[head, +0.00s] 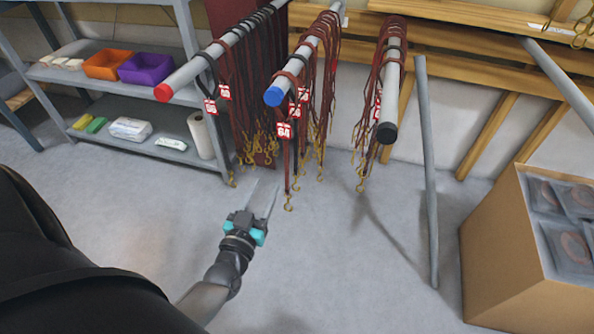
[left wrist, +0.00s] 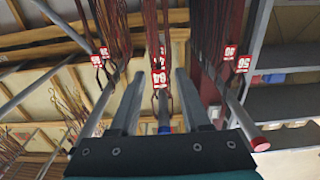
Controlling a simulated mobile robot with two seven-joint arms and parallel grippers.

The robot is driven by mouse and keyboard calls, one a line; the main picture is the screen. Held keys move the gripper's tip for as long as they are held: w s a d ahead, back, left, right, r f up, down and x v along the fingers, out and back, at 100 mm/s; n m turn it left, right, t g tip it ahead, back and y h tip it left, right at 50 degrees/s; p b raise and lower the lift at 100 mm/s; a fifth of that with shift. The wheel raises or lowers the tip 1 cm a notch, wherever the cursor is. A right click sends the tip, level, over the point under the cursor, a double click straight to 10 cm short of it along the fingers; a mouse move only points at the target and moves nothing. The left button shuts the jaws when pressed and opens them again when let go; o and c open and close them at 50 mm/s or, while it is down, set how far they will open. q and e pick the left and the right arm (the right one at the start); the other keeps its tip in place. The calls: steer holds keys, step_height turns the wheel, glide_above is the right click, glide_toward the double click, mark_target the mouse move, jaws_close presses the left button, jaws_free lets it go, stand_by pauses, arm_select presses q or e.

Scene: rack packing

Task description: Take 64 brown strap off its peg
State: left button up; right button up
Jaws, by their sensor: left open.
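The brown strap with the red 64 tag (head: 283,131) hangs nearest the tip of the blue-ended peg (head: 272,96), with its brass hook (head: 289,204) low down. More brown straps hang behind it on the same peg. My left gripper (head: 266,184) is open and empty, below and left of the tag in the head view. In the left wrist view the 64 tag (left wrist: 159,79) shows between the two open fingers, beyond them, with the blue peg end (left wrist: 165,129) near the gripper's base. I see no contact with the strap. My right gripper is not in view.
A red-ended peg (head: 163,92) with many straps is at left, a black-ended peg (head: 387,133) with brown straps at right. Shelving (head: 125,103) holds an orange bin (head: 107,64) and a purple bin (head: 146,68). A cardboard box (head: 505,250) stands right. The floor between is clear.

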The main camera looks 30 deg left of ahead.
arm_select(q)
steer(key=b, duration=0.3)
glide_toward(285, 149)
steer(key=a+x, duration=0.1)
steer(key=x, duration=0.4)
steer(key=shift+w+b, duration=0.7)
steer(key=shift+w, duration=1.35)
steer(key=shift+x, duration=0.85)
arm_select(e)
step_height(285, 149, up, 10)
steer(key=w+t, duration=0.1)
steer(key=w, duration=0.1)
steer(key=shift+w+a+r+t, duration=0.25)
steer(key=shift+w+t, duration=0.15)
arm_select(q)
jaws_close()
